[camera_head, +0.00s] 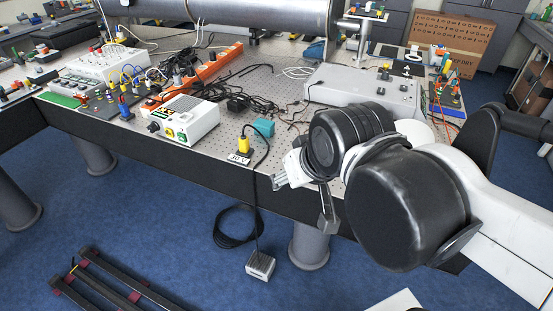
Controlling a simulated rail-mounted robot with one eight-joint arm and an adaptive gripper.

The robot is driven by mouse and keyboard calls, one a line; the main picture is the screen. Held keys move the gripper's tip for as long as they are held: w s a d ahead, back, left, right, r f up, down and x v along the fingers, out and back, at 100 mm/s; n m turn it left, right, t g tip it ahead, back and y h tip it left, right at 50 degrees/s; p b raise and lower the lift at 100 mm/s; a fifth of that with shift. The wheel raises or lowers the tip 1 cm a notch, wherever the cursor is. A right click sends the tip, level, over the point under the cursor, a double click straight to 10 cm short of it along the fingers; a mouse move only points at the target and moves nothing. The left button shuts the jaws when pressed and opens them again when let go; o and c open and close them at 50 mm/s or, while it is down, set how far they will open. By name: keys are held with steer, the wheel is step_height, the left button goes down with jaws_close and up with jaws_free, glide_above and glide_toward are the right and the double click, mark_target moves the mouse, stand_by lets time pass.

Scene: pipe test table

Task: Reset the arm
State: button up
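My gripper (300,205) is at the end of my white and black arm, at the front edge of the pipe test table (290,190). One finger reaches left near the table edge and the other hangs lower, in front of the table's dark side. The fingers stand well apart with nothing seen between them. My arm comes in from the right and hides the right front part of the table.
A white box with a green button (184,122), a yellow plug (244,146), a teal block (263,127) and a grey box (355,90) stand on the table. A large pipe (240,14) crosses the back. Cables lie mid-table. A small box (260,265) rests on the blue floor.

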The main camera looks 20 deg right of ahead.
steer(key=shift+s+f, duration=0.25)
steer(key=shift+s, duration=0.05)
step_height(320, 180, down, 4)
steer(key=b, duration=0.3)
steer(key=shift+r+b, duration=0.2)
steer(key=shift+b, duration=0.1)
steer(key=shift+c, duration=0.4)
stand_by(1.0)
